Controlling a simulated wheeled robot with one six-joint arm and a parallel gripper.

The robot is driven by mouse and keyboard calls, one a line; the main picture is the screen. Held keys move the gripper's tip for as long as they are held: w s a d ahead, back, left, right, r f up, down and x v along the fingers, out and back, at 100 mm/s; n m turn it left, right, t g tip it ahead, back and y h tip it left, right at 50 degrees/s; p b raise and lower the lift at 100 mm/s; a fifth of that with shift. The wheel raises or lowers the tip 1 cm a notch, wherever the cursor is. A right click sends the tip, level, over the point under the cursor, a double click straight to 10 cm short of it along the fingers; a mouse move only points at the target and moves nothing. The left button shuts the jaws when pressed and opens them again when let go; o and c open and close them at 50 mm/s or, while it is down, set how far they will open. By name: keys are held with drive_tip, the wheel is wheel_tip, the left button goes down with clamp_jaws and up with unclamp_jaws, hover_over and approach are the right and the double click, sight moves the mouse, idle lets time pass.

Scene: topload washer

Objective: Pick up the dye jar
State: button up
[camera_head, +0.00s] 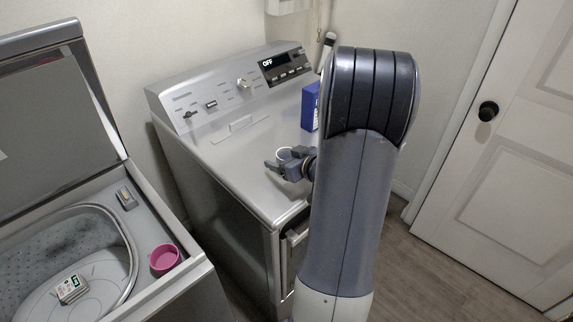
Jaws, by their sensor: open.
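My gripper (283,169) is open low over the front right part of the dryer's top, with its fingers pointing left. No other thing in view is clearly a dye jar.
A blue box (310,106) stands on the dryer (215,165), partly behind my arm. At left, the open washer (185,284) has a pink cup (164,259) on its rim and a small white-and-green item (72,289) in its drum. A door (500,180) is at right.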

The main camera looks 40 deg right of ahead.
drive_tip(key=shift+w+f, duration=0.25)
drive_tip(key=shift+w, duration=0.3)
drive_tip(key=shift+c, duration=0.5)
drive_tip(key=c, duration=1)
drive_tip(key=shift+o, duration=0.2)
